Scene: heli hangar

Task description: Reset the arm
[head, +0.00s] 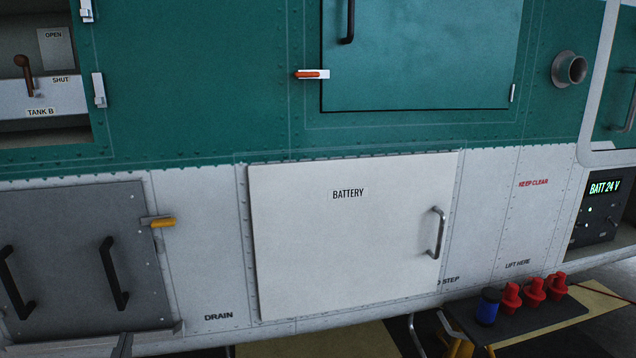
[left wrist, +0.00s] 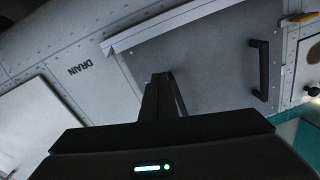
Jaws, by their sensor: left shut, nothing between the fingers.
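My left gripper (left wrist: 162,80) shows in the left wrist view with its dark fingers together and nothing between them. It is in front of the grey door (left wrist: 205,60), which shows turned over in that view. A dark handle (left wrist: 262,70) of this door is to the right of the fingers, apart from them. In the head view the same grey door (head: 75,250) is at the lower left, with two black handles and a yellow latch (head: 160,222). Only a small part of my left arm shows at the bottom left edge there. My right gripper is in neither view.
The white BATTERY panel (head: 350,240) with a grey handle (head: 436,232) covers the middle. A small dark table (head: 520,322) at the lower right holds red plugs (head: 534,291) and a blue item (head: 487,307). A TANK B recess (head: 42,113) with a lever is upper left.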

